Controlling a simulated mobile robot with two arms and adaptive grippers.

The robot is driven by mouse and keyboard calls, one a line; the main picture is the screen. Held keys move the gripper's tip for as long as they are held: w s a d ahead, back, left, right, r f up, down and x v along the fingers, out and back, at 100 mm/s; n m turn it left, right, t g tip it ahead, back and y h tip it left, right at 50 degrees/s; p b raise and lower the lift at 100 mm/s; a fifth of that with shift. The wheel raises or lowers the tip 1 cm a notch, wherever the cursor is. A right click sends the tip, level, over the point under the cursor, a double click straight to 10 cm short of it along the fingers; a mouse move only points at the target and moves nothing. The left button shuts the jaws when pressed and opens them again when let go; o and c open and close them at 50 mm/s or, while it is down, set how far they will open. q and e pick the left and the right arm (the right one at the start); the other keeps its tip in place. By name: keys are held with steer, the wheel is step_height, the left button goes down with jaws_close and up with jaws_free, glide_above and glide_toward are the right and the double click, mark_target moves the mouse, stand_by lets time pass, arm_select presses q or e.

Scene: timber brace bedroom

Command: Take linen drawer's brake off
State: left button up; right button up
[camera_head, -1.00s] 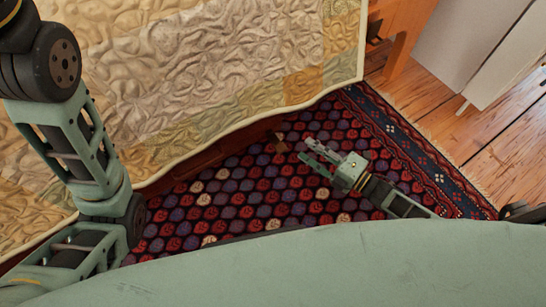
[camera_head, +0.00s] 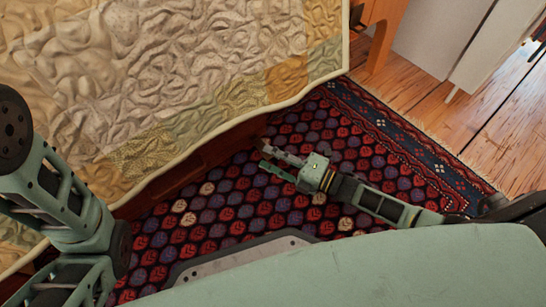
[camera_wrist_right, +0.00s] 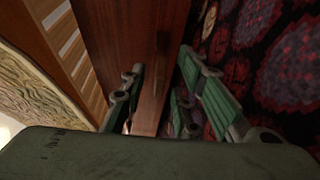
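The reddish-brown wooden drawer front (camera_head: 190,175) shows as a narrow strip under the bed's quilt. It also runs up the middle of the right wrist view (camera_wrist_right: 138,40). A small upright wooden piece (camera_wrist_right: 162,45) stands out against it there; I cannot tell whether this is the brake. My right gripper (camera_head: 271,160) is low over the rug, fingers pointing at the drawer's end. In the wrist view its green-padded fingers (camera_wrist_right: 168,88) are apart with nothing seen between them. Contact with the wood cannot be made out. My left gripper is out of view.
A quilted bedspread (camera_head: 190,70) overhangs the drawer. A patterned red and purple rug (camera_head: 255,215) covers the floor in front. An orange wooden leg (camera_head: 383,40) and white panels (camera_head: 440,35) stand at the upper right, with bare floorboards (camera_head: 510,150) beside them.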

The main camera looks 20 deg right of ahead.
steer(key=shift+c, duration=0.3)
jaws_close()
stand_by(0.3)
